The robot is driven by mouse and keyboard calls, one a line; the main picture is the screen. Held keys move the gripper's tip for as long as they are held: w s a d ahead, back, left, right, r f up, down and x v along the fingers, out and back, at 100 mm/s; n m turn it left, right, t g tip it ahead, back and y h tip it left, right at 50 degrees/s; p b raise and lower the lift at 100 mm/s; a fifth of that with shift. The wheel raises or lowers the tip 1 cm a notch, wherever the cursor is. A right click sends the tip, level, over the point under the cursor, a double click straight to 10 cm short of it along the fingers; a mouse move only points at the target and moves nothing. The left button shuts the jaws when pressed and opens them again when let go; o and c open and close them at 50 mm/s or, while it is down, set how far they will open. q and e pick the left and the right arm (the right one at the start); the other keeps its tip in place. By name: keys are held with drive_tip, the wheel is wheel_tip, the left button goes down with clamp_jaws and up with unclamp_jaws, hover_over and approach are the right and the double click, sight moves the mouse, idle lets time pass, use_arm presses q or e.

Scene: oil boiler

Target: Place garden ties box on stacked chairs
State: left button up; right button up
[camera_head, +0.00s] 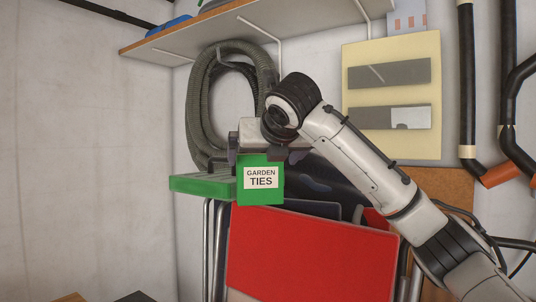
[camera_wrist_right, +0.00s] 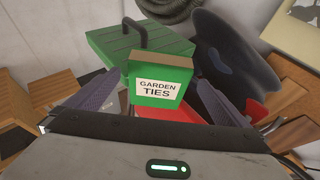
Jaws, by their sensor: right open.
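The green garden ties box (camera_head: 260,196) has a white label reading "GARDEN TIES". It appears upright, by the right end of a green slab-like thing. My right gripper (camera_head: 258,156) is over its top in the head view, with one finger at each side. In the right wrist view the box (camera_wrist_right: 157,101) shows between the two spread fingers, with gaps on both sides. The right gripper is open. The stacked chairs seem to be the red panel (camera_head: 310,258) and metal tubes below; the box partly overlaps them in view. My left gripper is not in view.
The green slab (camera_head: 200,184) shows a black bar in the right wrist view. A coiled hose (camera_head: 205,95) hangs behind my right gripper. A wooden shelf (camera_head: 190,32) is above. Black pipes (camera_head: 467,80) run down the right wall. The left wall is bare.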

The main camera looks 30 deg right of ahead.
drive_tip(key=v, duration=0.5)
drive_tip(key=shift+s+a+r, duration=0.15)
drive_tip(key=shift+s, duration=0.1)
